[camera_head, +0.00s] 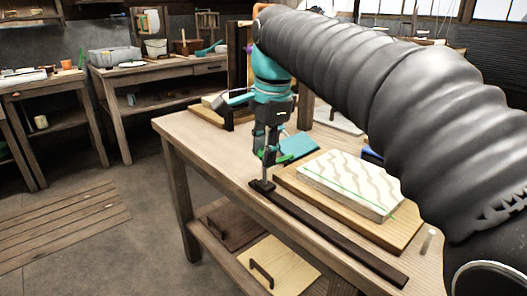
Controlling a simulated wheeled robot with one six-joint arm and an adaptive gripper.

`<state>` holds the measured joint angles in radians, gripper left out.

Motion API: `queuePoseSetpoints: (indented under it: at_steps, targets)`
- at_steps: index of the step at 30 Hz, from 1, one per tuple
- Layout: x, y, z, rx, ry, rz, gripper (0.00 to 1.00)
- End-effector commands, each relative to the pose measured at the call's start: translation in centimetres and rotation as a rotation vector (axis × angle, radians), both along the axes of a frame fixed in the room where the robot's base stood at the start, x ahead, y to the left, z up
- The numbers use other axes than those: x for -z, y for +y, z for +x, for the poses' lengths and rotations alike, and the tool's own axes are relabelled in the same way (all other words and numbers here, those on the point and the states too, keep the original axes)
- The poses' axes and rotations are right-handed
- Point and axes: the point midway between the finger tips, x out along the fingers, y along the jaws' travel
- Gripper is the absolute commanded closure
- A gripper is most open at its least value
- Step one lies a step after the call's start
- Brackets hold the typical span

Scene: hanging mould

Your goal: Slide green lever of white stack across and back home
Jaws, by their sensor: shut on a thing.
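The white stack (350,182), a pale slab with wavy beige lines and a thin green line along its front side, lies on a wooden board on the bench. My teal and black gripper (265,153) points down at the stack's left end. It is shut on the top of the green lever, of which a little green shows between the fingers. The lever's metal post (264,172) stands upright on a small dark block (262,186) at the left end of a long dark rail (330,236). The fingers hide most of the lever's top.
The wooden board (405,236) sits behind the rail. A teal flat piece (300,145) lies behind the gripper. A short pale peg (427,241) stands near the right end. Panels with dark handles (262,273) lie on the lower shelf. My arm covers the bench's right side.

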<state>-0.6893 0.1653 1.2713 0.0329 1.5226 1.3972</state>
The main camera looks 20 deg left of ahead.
Motion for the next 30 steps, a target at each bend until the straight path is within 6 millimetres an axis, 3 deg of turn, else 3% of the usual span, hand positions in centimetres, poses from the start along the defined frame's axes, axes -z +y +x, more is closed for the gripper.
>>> queuePoseSetpoints:
  at_steps: [9, 10, 12, 13, 23, 30]
  targets:
    - [-0.1, 0.4, 0.2, -0.001, -0.009, 0.012, 1.0]
    - [-0.1, 0.4, 0.2, -0.002, -0.009, 0.012, 0.63]
    - [-0.2, 0.4, 0.2, -0.002, -0.009, 0.012, 0.46]
    - [-0.2, 0.4, 0.2, -0.002, -0.009, 0.011, 0.43]
    - [-0.3, 0.2, 0.2, 0.0, -0.007, 0.007, 0.43]
    - [-3.1, -0.1, -0.2, -0.001, -0.009, 0.009, 0.43]
